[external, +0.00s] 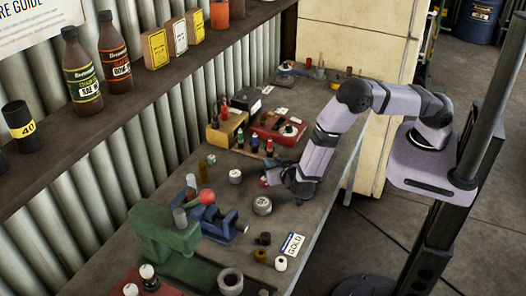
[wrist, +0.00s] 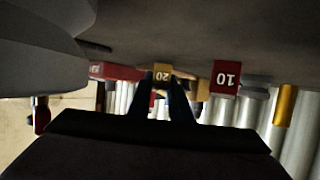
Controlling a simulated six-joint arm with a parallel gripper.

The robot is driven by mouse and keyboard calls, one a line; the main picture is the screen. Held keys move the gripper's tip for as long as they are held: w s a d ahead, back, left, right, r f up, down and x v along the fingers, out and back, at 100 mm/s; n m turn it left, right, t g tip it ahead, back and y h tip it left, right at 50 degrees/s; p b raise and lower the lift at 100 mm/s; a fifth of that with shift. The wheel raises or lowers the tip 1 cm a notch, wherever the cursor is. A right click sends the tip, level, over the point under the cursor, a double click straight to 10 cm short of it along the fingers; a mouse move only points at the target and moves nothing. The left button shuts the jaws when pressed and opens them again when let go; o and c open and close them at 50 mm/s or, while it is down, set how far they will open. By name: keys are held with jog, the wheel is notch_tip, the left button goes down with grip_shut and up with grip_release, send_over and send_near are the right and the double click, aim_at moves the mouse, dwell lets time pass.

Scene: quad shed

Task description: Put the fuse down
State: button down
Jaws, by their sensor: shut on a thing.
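My gripper (wrist: 162,82) is shut on a small yellow fuse marked 20 (wrist: 162,71), which shows between the two dark fingertips in the wrist view. A red fuse marked 10 (wrist: 226,77) is to the right of the fingers, apart from them. In the external view my gripper (external: 270,181) is low over the middle of the workbench (external: 215,232), with a small red thing beside it. The held fuse is too small to make out there, and whether it touches the bench cannot be told.
A blue vise (external: 218,222) and green machine (external: 165,235) are at the near left. Small bottles (external: 254,145), a yellow box (external: 228,130) and a red tray (external: 279,128) are behind. A GOLD card (external: 292,244) lies nearer.

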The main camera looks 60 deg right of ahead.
jog(key=shift+f, duration=0.15)
jog(key=shift+f, duration=0.15)
jog(key=c, duration=1.6)
grip_release()
jog(key=shift+r, duration=0.2)
jog(key=shift+r, duration=0.15)
jog(key=shift+s+a, duration=0.2)
jog(key=shift+a, duration=0.1)
jog(key=b+v, duration=0.5)
jog(key=v, duration=0.6)
jog(key=shift+s+r, duration=0.15)
